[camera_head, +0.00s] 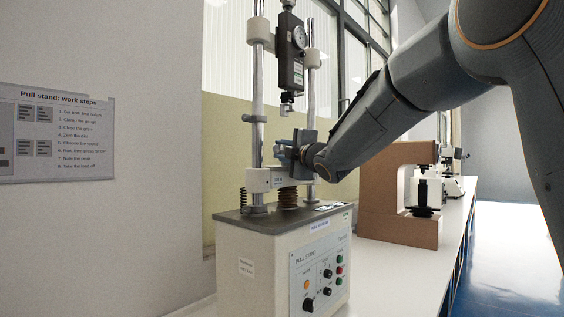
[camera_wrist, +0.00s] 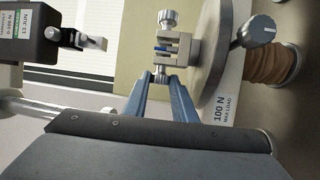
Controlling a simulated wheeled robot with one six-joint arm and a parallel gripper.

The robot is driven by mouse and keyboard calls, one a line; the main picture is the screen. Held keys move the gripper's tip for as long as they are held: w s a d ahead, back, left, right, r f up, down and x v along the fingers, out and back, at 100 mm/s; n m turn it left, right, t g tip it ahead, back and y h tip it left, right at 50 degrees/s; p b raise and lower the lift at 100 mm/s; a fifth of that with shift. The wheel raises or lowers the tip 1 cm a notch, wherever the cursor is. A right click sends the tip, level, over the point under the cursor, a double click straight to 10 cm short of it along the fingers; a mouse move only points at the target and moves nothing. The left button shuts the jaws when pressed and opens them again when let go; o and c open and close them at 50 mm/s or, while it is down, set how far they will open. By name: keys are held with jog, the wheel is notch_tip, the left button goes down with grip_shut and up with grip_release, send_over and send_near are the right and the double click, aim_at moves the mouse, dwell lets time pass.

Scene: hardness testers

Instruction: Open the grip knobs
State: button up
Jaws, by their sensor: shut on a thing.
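The lower grip (camera_wrist: 172,47) is a small metal clamp with a knob at each end. The far knob (camera_wrist: 168,18) stands free. The near knob (camera_wrist: 161,78) sits between the fingertips of my gripper (camera_wrist: 160,80), which is shut on it. In the head view my gripper (camera_head: 287,151) reaches in from the right between the columns of the pull stand (camera_head: 237,262), and the lower grip is mostly hidden there. The upper grip (camera_head: 287,101) hangs under the dark force gauge (camera_head: 291,50). It also shows in the wrist view (camera_wrist: 90,41).
A round plate (camera_wrist: 213,55) and a lever knob (camera_wrist: 258,27) lie close right of the lower grip in the wrist view. A crosshead labelled 100 N (camera_head: 270,180) is below my gripper. A brown tester (camera_head: 390,200) stands right on the bench. A work-steps sign (camera_head: 57,135) hangs left.

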jog(key=shift+f+m+t+b, duration=0.2)
jog(key=shift+m+t+b, duration=0.1)
jog(key=shift+b, duration=1.5)
jog(key=shift+r+y+b, duration=0.1)
jog(key=shift+y+b, duration=0.2)
jog(key=shift+b, duration=0.25)
jog(key=o, duration=1)
jog(key=shift+o, duration=0.2)
jog(key=r+n+g+h+p, duration=0.1)
jog(key=p, duration=1.1)
jog(key=shift+g, duration=0.4)
jog(key=g+h+p, duration=0.1)
jog(key=p, duration=0.8)
jog(key=shift+r+n+g, duration=0.15)
jog(key=shift+n+g, duration=0.15)
jog(key=shift+n, duration=0.1)
